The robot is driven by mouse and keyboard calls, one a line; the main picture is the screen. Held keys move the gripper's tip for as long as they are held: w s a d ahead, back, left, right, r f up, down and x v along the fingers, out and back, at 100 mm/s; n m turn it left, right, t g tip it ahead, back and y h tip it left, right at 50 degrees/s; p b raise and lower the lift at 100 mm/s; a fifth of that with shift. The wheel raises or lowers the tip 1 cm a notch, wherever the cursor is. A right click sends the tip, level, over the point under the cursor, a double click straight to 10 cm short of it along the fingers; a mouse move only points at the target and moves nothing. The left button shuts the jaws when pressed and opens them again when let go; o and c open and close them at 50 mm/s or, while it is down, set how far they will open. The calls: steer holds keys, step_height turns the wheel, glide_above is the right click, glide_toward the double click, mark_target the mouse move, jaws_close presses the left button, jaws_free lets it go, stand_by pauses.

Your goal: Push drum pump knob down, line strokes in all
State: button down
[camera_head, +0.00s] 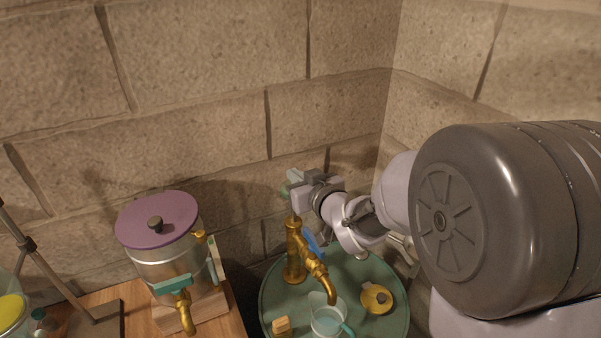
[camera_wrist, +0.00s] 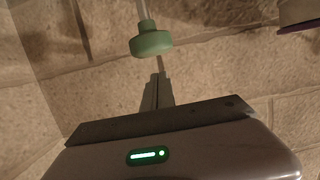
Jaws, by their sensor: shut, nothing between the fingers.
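The brass drum pump (camera_head: 294,255) stands on the green drum top (camera_head: 277,291), its spout over a clear jug (camera_head: 327,322) with pale liquid in it. In the wrist view the round green knob (camera_wrist: 151,43) sits on the end of a thin pale rod. My gripper (camera_wrist: 160,77) is shut and empty, its fingertips close to the knob. I cannot tell whether they touch it. Any line on the jug is too small to read.
A yellow round container (camera_head: 377,299) and a wooden block (camera_head: 281,326) stand on the drum top near the jug. At left, a metal vessel with a purple lid (camera_head: 180,220) and brass tap stands on a wooden bench. Block walls (camera_head: 200,60) close in behind my gripper.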

steer(key=shift+f, duration=1.05)
steer(key=shift+s, duration=0.1)
steer(key=shift+b, duration=0.3)
step_height(320, 180, down, 8)
steer(key=b, duration=0.8)
steer(key=shift+s+d, duration=0.1)
